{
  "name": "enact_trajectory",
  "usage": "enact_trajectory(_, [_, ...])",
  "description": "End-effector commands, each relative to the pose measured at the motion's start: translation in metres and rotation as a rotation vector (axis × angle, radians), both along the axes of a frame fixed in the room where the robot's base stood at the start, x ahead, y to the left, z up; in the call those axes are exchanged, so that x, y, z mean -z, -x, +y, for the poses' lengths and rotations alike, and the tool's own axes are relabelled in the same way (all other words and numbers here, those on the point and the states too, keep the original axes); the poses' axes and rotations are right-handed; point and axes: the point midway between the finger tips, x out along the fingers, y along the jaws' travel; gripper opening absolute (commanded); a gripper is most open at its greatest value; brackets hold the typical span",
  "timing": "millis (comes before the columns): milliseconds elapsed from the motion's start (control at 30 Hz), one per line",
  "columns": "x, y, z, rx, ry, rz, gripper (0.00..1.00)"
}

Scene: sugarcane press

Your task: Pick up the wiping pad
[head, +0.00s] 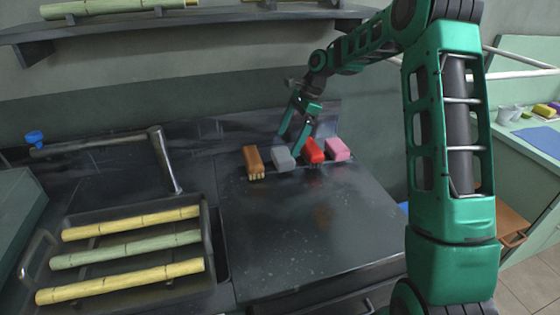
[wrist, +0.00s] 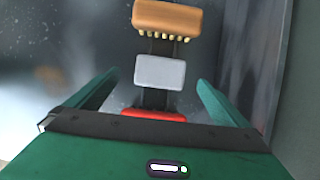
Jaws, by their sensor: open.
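Four small blocks lie in a row at the back of the dark worktop. A plain light grey block (head: 283,157), which looks like a pad, also shows in the wrist view (wrist: 160,73). It sits between an orange-brown brush (head: 253,161) with pale bristles and a red block (head: 314,151). A pink block (head: 338,149) is at the right end. I cannot tell for sure which is the wiping pad. My gripper (head: 292,143) is open and empty, pointing down above the grey and red blocks. In the wrist view the grey block lies between the two fingers, apart from them.
A tray (head: 215,262) with yellow and green cane pieces stands at the left, with a metal handle bar (head: 163,160) behind it. The worktop (head: 310,225) in front of the blocks is clear. A wall shelf (head: 225,22) runs above.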

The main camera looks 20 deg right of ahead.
Motion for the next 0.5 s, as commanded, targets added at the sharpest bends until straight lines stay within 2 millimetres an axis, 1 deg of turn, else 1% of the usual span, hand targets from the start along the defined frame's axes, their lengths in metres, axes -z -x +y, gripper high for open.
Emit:
enact_trajectory(33, [0.007,0.000,0.004,-0.002,0.000,0.001,1.00])
enact_trajectory(100, [0.015,0.000,0.006,0.000,0.001,0.002,1.00])
enact_trajectory(367, [0.031,-0.001,0.012,0.000,0.001,0.001,1.00])
enact_trajectory(500, [0.052,-0.002,0.017,-0.002,0.002,0.002,1.00])
